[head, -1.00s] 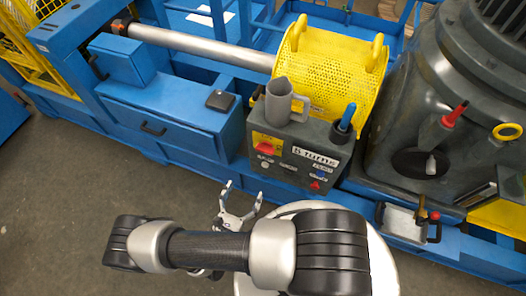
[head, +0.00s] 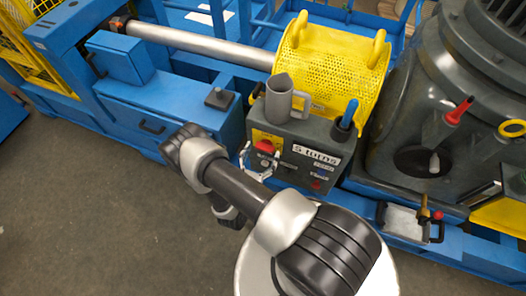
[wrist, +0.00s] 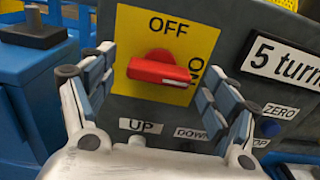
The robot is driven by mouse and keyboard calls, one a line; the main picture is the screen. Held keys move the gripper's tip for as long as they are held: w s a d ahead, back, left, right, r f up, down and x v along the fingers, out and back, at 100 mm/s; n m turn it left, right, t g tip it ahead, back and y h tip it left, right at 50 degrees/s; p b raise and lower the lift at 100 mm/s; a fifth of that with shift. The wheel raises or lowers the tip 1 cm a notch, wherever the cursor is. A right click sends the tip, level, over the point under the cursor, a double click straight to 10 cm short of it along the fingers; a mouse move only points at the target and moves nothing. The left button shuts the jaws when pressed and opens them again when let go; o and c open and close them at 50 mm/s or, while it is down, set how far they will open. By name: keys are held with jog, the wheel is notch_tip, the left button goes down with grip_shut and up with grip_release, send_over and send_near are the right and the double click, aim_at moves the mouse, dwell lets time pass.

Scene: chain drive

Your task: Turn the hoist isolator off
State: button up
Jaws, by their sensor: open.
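The isolator is a red knob (wrist: 160,70) on a yellow plate (wrist: 185,33) marked OFF at the top and ON at the right. Its handle lies sideways, its end pointing right toward ON. The knob also shows in the head view (head: 265,145), on the grey control box (head: 290,133). My gripper (wrist: 153,75) is open in front of the plate, one finger left of the knob and one right. It appears in the head view (head: 258,160) at the box's front. I see no clear contact with the knob; the depth gap is hard to judge.
UP (wrist: 140,125) and DOWN (wrist: 192,133) buttons sit just below the plate. A ZERO button (wrist: 270,127) and a "5 turns" sign (wrist: 285,60) are to the right. A grey jug (head: 279,98) and a blue-handled tool (head: 346,118) stand on the box.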

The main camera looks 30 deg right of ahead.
jog(key=shift+w+d, duration=0.4)
jog(key=shift+d, duration=0.1)
jog(key=shift+c, duration=0.4)
jog(key=c, duration=1)
